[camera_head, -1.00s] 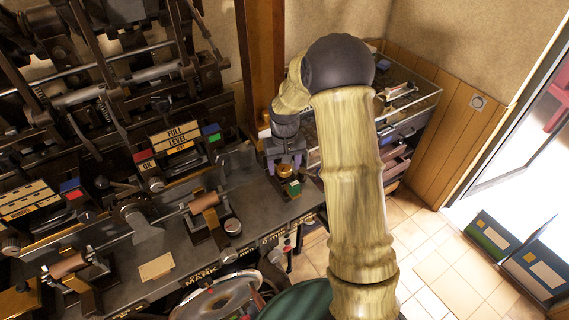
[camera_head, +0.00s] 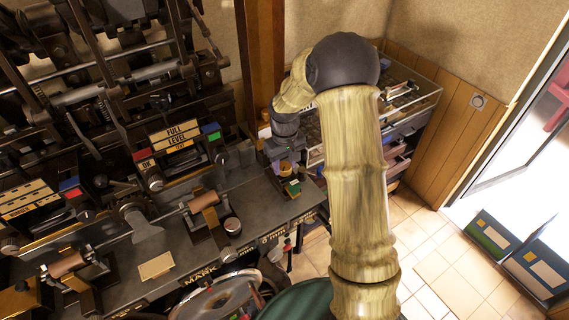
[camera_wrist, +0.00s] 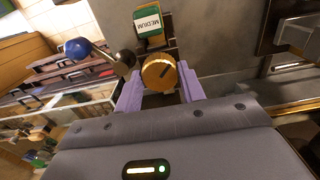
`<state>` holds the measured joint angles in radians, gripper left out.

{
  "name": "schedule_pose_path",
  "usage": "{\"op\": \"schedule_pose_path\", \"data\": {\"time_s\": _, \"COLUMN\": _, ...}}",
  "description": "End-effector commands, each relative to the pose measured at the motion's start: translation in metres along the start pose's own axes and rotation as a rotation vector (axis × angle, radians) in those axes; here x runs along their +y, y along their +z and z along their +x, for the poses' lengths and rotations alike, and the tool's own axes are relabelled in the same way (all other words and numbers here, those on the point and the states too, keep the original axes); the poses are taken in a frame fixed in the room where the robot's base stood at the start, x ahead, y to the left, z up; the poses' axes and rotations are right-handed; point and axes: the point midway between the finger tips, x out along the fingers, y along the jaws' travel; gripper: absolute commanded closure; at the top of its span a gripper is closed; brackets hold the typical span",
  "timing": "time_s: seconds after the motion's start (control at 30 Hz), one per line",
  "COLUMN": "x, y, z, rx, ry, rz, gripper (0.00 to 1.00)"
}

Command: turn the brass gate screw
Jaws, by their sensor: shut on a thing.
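The brass gate screw (camera_wrist: 160,73) is a round knurled knob with a dark slot across its face. In the wrist view it sits between the two lilac fingers of my gripper (camera_wrist: 160,88), which is shut on its sides. In the head view the screw (camera_head: 285,168) is small and partly covered by my gripper (camera_head: 284,160), at the far right end of the dark machine bench. A green block with a white "MEDIUM" label (camera_wrist: 147,21) stands close beside the screw.
A blue ball knob (camera_wrist: 77,48) on a lever is close to my left finger in the wrist view. The "FULL LEVEL" sign (camera_head: 175,136) and press rollers (camera_head: 203,202) lie left of my gripper. An open-topped drawer cabinet (camera_head: 412,105) stands behind my arm.

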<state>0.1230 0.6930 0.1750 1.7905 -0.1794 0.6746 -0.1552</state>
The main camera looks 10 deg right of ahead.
Motion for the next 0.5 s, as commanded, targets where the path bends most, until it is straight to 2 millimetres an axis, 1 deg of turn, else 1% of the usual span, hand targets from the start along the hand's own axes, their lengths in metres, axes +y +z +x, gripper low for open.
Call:
{"op": "schedule_pose_path", "data": {"time_s": 0.3, "x": -0.0005, "y": -0.0012, "z": -0.0014, "rx": 0.004, "ry": 0.000, "rz": -0.261, "gripper": 0.83}}
{"op": "schedule_pose_path", "data": {"time_s": 0.5, "x": -0.0006, "y": -0.0015, "z": -0.0018, "rx": 0.005, "ry": 0.001, "rz": -0.389, "gripper": 0.83}}
